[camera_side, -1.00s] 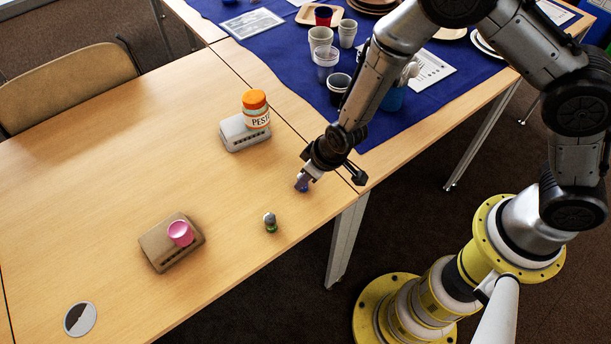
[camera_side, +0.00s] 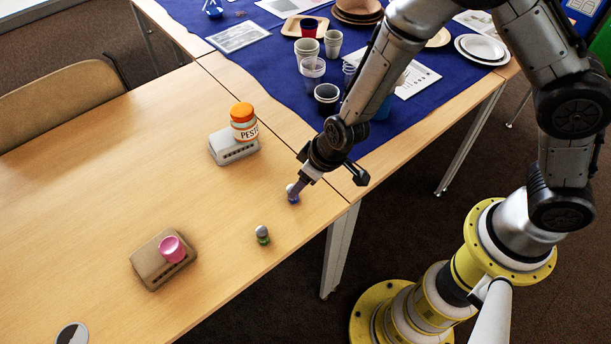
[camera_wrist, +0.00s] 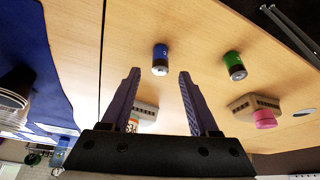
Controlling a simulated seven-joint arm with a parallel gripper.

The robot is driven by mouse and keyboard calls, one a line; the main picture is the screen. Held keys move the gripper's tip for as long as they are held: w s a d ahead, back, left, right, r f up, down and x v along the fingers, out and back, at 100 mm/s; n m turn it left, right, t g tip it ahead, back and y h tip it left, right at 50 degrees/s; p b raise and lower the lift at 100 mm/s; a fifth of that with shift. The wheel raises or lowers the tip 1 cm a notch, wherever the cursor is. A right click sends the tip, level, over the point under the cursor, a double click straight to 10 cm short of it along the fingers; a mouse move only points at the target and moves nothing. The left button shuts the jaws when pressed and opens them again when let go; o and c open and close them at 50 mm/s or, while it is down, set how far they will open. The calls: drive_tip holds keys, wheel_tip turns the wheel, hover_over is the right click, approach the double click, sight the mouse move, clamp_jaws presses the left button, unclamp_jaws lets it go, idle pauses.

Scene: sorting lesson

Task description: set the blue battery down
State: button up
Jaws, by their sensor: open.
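The blue battery (camera_side: 293,197) stands on the wooden table near its right edge, just below my gripper (camera_side: 297,185) in the side view. In the wrist view the blue battery (camera_wrist: 160,60) sits just beyond the fingertips, centred between them. My gripper (camera_wrist: 160,72) is open there, with a wide gap and nothing held between the fingers. In the side view the fingertips overlap the battery's top, so a small gap there is hard to judge.
A green battery (camera_side: 262,235) stands nearby. A grey box (camera_side: 234,148) bears an orange-lidded pesto jar (camera_side: 243,122); a brown box (camera_side: 152,270) bears a pink cup (camera_side: 172,250). Cups and plates stand on the blue cloth (camera_side: 258,66) behind. The table's middle is clear.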

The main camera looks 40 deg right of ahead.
drive_tip(key=shift+v, duration=1.3)
drive_tip(key=s+d+r+y, duration=0.1)
drive_tip(key=s+d+r, duration=0.15)
drive_tip(key=r, duration=0.55)
drive_tip(key=s+d+r+y, duration=0.1)
drive_tip(key=s+d+r, duration=0.15)
drive_tip(key=r, duration=0.55)
drive_tip(key=s+d+r+m+h, duration=0.1)
drive_tip(key=s+d+r, duration=0.3)
drive_tip(key=s+d, duration=0.3)
drive_tip(key=s+d+r+m+t+h, duration=0.1)
drive_tip(key=s+d+r+m+h, duration=0.1)
drive_tip(key=s+d+r, duration=0.2)
drive_tip(key=s+d, duration=0.3)
drive_tip(key=s, duration=0.1)
drive_tip(key=shift+m, duration=0.3)
